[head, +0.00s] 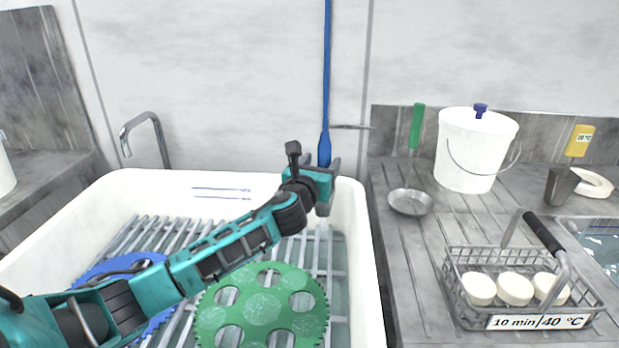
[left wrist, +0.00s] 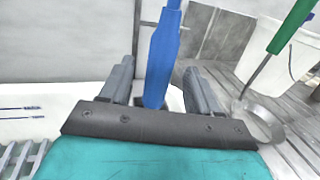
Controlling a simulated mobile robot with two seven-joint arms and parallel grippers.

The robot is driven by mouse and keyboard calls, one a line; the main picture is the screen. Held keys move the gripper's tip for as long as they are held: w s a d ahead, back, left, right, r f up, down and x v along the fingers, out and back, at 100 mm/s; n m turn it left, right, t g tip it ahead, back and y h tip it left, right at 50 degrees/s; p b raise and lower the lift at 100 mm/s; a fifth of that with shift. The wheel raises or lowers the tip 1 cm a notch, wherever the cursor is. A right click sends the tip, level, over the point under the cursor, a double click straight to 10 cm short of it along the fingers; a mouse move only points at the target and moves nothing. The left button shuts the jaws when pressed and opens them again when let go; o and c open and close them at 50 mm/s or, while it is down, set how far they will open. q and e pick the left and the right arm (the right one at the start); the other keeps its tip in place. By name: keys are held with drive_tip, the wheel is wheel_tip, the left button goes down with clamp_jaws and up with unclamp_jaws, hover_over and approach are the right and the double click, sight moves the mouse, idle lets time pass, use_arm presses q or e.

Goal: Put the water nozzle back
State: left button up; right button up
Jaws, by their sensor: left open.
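The blue water nozzle (head: 324,150) hangs upright on a blue hose (head: 327,60) in front of the back wall. A thin grey wall bracket (head: 355,127) reaches to it from the right. My left gripper (head: 326,188) is at the nozzle's lower end, over the back right corner of the sink. In the left wrist view the nozzle (left wrist: 163,50) stands between the two open fingers of the left gripper (left wrist: 158,72); a gap shows on either side. The nozzle's lower tip is hidden behind the gripper body. My right gripper is not in view.
The white sink (head: 365,260) holds a grey rack with a green disc (head: 262,312) and a blue disc (head: 95,272). A tap (head: 140,120) is at left.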

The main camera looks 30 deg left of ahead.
use_arm(q)
drive_tip(key=s+d, duration=0.1)
drive_tip(key=s, duration=0.7)
drive_tip(key=shift+s+d+p, duration=0.35)
drive_tip(key=shift+s+p, duration=0.05)
drive_tip(key=shift+p, duration=0.05)
